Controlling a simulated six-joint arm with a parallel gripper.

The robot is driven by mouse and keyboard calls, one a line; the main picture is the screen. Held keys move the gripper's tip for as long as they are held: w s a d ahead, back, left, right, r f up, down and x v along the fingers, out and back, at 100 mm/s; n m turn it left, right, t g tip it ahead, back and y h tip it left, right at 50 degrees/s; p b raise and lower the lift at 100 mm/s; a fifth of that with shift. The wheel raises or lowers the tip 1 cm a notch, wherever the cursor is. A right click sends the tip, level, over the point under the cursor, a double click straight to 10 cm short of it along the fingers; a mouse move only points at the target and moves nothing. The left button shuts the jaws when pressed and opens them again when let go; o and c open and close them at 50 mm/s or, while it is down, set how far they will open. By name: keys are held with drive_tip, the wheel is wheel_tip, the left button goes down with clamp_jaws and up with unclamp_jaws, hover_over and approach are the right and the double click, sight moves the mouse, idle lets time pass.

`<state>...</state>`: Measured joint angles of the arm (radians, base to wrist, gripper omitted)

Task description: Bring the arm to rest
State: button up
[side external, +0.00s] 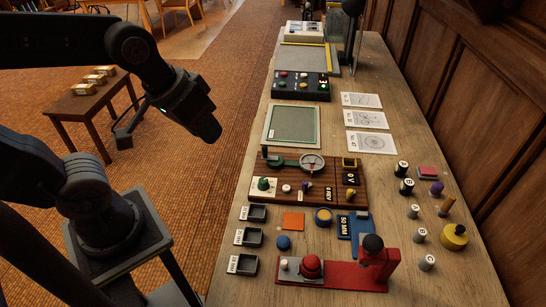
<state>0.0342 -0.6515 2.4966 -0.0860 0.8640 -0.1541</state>
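My gripper (207,127) hangs at the end of my raised arm, at the upper left of the side external view. It is over the orange floor, to the left of the long wooden table (335,52), apart from it and touching nothing. The end of the gripper is dark and angled down to the right. Its fingers cannot be made out, so I cannot tell whether it is open or shut. No held object shows.
The table carries a red stand (330,274), a wooden control board (333,184), a green drafting board (292,126), a black button box (301,86), small black trays (242,264) and several weights (427,262). A side table (82,103) stands left. Wood panelling (450,70) bounds the right.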

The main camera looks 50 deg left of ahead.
drive_tip(key=shift+s+a+r+m+t+y, duration=0.15)
drive_tip(key=shift+s+a+r+m+y, duration=0.15)
drive_tip(key=shift+a+m, duration=0.2)
drive_tip(key=shift+s+a+r+m+t+y, duration=0.2)
drive_tip(key=shift+s+a+r+m, duration=0.1)
drive_tip(key=shift+a+m, duration=0.15)
idle(1.5)
